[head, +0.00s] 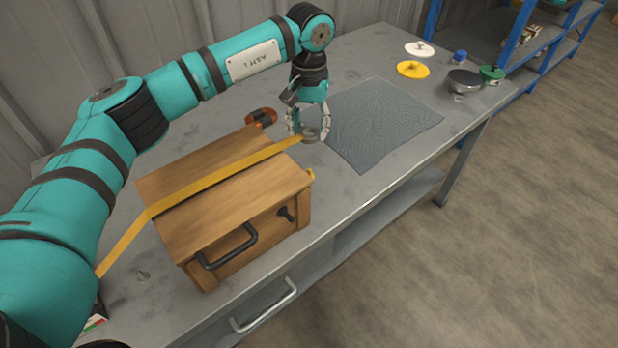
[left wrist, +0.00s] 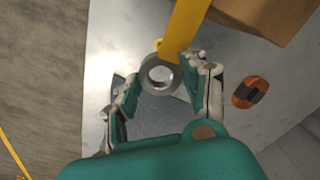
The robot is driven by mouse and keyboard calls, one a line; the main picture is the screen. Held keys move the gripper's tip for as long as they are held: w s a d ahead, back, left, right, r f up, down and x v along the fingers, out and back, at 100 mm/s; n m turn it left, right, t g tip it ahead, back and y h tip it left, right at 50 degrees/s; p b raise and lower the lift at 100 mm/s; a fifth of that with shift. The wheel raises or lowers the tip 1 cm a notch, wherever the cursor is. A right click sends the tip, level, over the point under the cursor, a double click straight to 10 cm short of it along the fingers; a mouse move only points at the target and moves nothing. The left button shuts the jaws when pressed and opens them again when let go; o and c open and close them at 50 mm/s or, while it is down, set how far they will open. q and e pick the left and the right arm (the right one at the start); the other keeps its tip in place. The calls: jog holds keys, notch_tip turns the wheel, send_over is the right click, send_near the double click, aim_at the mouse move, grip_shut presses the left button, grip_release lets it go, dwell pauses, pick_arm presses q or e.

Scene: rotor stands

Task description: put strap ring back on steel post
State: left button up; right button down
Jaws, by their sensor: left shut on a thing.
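The strap ring (head: 311,135) is a grey metal ring on the end of a yellow strap (head: 228,172). My left gripper (head: 309,132) is shut on the ring, at the far right corner of the wooden box and above the bench. In the left wrist view the ring (left wrist: 148,81) sits between the fingertips (left wrist: 166,72), with the strap (left wrist: 183,28) leading away from it. The strap runs across the box lid and down its left side, where my arm hides its end. I cannot clearly make out the steel post. My right gripper is not in view.
The wooden box (head: 225,215) has a black handle and a dark knob on its front. An orange and black object (head: 261,117) lies behind it. A grey mat (head: 385,120) lies bare to the right. Discs, a tin (head: 463,81) and small containers stand farther back.

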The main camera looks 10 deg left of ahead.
pick_arm(q)
notch_tip(320, 180, down, 4)
jog(key=shift+r+b, duration=0.2)
jog(key=shift+b, duration=0.8)
jog(key=shift+a+f+b, duration=0.1)
jog(key=shift+f+b, duration=0.45)
jog(key=shift+f, duration=0.6)
jog(key=shift+f+b, duration=0.3)
jog(key=shift+b, duration=0.1)
jog(key=shift+f, duration=0.45)
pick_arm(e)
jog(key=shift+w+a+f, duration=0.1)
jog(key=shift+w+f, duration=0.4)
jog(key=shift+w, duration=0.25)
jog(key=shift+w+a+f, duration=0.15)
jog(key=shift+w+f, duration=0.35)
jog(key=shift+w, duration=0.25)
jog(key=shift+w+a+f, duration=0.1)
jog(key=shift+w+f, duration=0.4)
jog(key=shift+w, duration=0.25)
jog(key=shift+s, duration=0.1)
